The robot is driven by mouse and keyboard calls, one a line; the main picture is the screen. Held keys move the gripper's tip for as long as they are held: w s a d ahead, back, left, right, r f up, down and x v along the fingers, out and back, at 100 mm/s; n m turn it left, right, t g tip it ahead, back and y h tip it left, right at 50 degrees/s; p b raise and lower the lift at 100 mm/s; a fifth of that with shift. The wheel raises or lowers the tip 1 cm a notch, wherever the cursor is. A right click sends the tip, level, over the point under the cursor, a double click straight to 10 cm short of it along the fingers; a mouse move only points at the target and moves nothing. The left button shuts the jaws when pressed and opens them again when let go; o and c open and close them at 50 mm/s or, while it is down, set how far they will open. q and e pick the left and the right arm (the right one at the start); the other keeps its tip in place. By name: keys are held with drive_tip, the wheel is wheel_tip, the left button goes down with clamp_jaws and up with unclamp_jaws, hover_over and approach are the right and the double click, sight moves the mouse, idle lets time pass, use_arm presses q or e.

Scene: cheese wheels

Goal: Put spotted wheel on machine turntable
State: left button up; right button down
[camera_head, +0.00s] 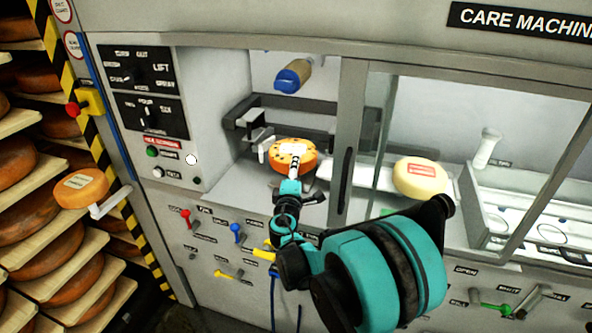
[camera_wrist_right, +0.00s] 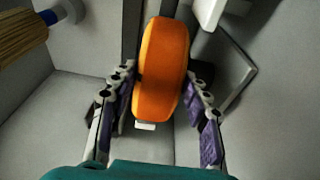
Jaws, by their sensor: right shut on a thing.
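The spotted wheel (camera_head: 291,146), orange with dark spots, is inside the machine's left open bay. In the right wrist view the wheel (camera_wrist_right: 163,70) appears as a plain orange disc seen nearly edge-on, between the two fingers. My right gripper (camera_head: 292,168) reaches into the bay and is shut on the wheel; its fingers also show in the right wrist view (camera_wrist_right: 160,105). The turntable cannot be clearly made out; the wheel and my arm cover the area below. I cannot tell whether the wheel touches a surface. My left gripper is out of view.
A dark bracket (camera_head: 250,113) stands behind the wheel, with a blue-capped brush (camera_head: 293,76) above. A frame post (camera_head: 349,140) borders the bay on the right. A pale cheese (camera_head: 420,176) lies beyond it. Shelves of wheels (camera_head: 45,240) stand at left.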

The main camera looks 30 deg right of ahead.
drive_tip(key=shift+f, duration=0.1)
drive_tip(key=c, duration=0.7)
unclamp_jaws()
drive_tip(key=s+a+f+m+g+y, duration=0.2)
drive_tip(key=s+a+f+m+y, duration=0.1)
drive_tip(key=s+a, duration=0.4)
drive_tip(key=s+a+f+m+g+y, duration=0.2)
drive_tip(key=s+a+f+m+y, duration=0.2)
drive_tip(key=s+a, duration=0.4)
drive_tip(key=s+a+f+m+g+y, duration=0.3)
drive_tip(key=s+a, duration=0.4)
drive_tip(key=s, duration=0.5)
drive_tip(key=shift+s+a+f+y, duration=0.15)
drive_tip(key=shift+s+a+y, duration=0.15)
drive_tip(key=shift+y, duration=0.2)
